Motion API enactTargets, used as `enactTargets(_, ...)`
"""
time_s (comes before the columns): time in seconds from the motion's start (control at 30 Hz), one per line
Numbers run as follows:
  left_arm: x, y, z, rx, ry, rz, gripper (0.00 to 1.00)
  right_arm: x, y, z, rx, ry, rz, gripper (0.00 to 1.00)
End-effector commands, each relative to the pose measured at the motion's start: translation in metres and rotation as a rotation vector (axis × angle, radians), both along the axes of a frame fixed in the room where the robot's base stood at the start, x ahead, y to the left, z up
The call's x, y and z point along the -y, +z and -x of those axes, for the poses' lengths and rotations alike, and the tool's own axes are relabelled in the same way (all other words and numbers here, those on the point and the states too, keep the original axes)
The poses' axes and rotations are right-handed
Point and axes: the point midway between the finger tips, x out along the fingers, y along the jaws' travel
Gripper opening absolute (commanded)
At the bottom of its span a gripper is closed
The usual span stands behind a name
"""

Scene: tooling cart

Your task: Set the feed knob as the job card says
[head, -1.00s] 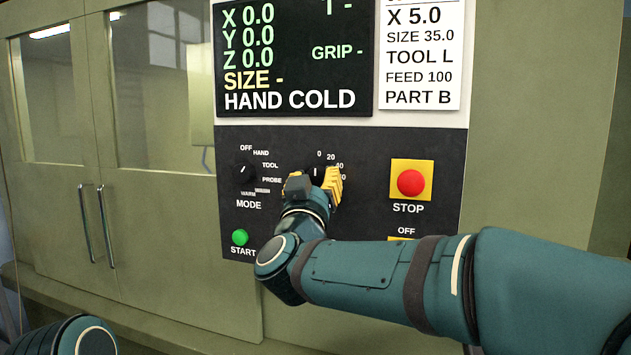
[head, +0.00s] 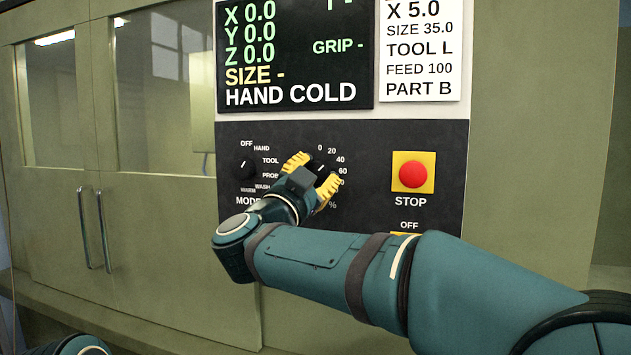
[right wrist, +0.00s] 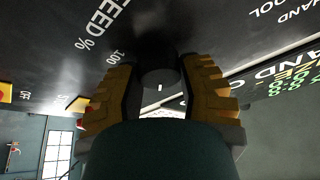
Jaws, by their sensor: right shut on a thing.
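The feed knob (head: 321,168) is a dark round knob on the black control panel, inside a dial marked 0, 20, 40, 60 and more. Its white mark is tilted up and to the right, roughly toward 20 to 40. My right gripper (head: 312,176) has its yellow fingers shut on the knob, one on each side. The right wrist view also shows the knob (right wrist: 160,78) between the fingers, with "FEED %" and "100" beside it. The job card (head: 419,50) reads X 5.0, SIZE 35.0, TOOL L, FEED 100, PART B. My left gripper is out of view.
The mode knob (head: 246,168) is just left of my right gripper. The red STOP button (head: 413,173) on its yellow plate is to the right, above my forearm. The screen (head: 295,55) above reads HAND COLD. Cabinet doors with handles (head: 103,231) stand at left.

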Motion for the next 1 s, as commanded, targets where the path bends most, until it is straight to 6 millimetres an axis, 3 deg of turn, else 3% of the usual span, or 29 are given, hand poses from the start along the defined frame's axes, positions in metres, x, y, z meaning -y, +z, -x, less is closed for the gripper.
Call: enactTargets(1.0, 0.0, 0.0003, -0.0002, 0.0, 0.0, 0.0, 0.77, 0.0013, 0.0042, -0.0006, 0.306, -0.002, -0.922, 0.03)
